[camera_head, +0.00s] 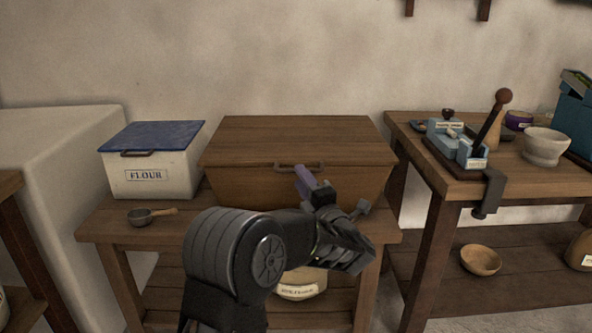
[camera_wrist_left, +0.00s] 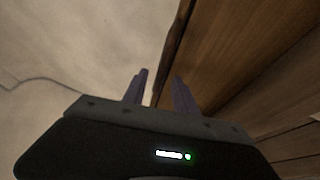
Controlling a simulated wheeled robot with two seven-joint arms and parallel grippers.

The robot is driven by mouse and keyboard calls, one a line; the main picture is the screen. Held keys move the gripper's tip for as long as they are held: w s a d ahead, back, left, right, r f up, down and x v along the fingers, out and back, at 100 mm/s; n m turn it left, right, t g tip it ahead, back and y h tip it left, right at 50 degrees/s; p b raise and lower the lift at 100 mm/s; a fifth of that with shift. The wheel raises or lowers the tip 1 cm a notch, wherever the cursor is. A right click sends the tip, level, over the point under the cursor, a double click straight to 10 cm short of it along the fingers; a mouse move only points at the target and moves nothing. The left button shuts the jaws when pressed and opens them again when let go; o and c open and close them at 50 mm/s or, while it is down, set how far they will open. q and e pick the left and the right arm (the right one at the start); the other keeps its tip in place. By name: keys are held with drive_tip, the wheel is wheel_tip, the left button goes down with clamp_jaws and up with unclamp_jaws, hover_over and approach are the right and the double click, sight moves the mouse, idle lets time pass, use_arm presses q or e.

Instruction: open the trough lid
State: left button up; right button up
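The wooden trough (camera_head: 240,180) stands on a wooden table against the wall, its flat brown lid (camera_head: 300,137) shut. A dark bar handle (camera_head: 285,165) sits at the lid's front edge. My left gripper (camera_head: 306,177) is in front of the trough, its purple fingers close to the right end of the handle. In the left wrist view the two fingers (camera_wrist_left: 159,90) stand apart with nothing clearly held between them. The wood of the trough (camera_wrist_left: 235,65) fills the right of that view. I cannot tell whether a finger touches the handle. My right gripper is not in view.
A white flour bin (camera_head: 150,178) with a blue lid stands left of the trough, with a small scoop (camera_head: 150,214) in front. A second table (camera_head: 440,165) on the right holds a blue tool, a mortar (camera_head: 544,147) and other items. A wooden bowl (camera_head: 480,260) sits below.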

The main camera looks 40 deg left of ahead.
use_arm(q)
drive_tip(key=x, duration=0.4)
drive_tip(key=shift+a, duration=0.1)
drive_tip(key=shift+c, duration=0.5)
clamp_jaws()
idle(0.9)
